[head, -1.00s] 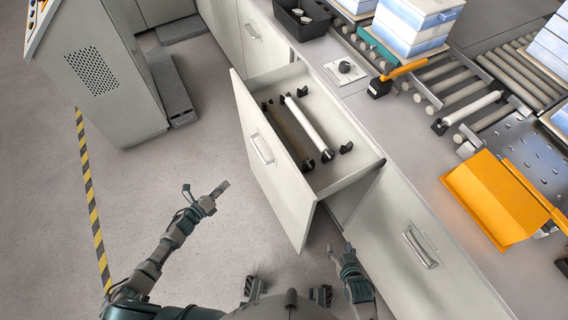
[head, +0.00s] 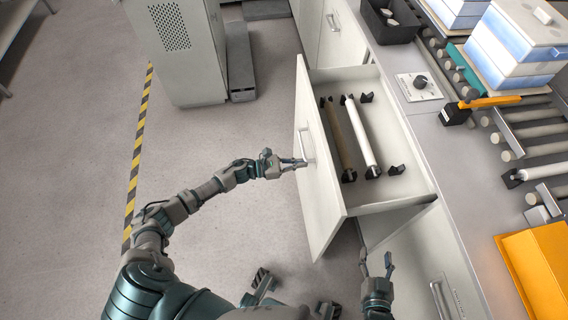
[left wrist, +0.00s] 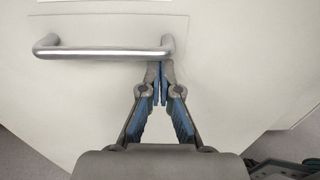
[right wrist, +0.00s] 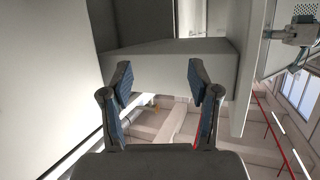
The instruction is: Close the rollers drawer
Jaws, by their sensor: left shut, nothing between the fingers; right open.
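The rollers drawer (head: 385,196) is pulled out of the white cabinet in the head view. Two rollers, one white (head: 361,135) and one brown (head: 339,139), lie inside on dark holders. My left gripper (head: 303,163) is shut and empty, its tips at the drawer's front panel by the silver handle (head: 306,144). In the left wrist view the closed tips (left wrist: 160,68) are just below the handle (left wrist: 105,51), near its right end; contact cannot be told. My right gripper (head: 377,262) is open and empty, beside the cabinet below the drawer; its spread fingers show in the right wrist view (right wrist: 160,85).
The counter (head: 430,140) holds a black bin (head: 391,22), a knob panel (head: 418,87), a roller conveyor and an orange cover (head: 540,265). A closed lower drawer handle (head: 440,300) is near my right gripper. Open floor lies left of the drawer.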

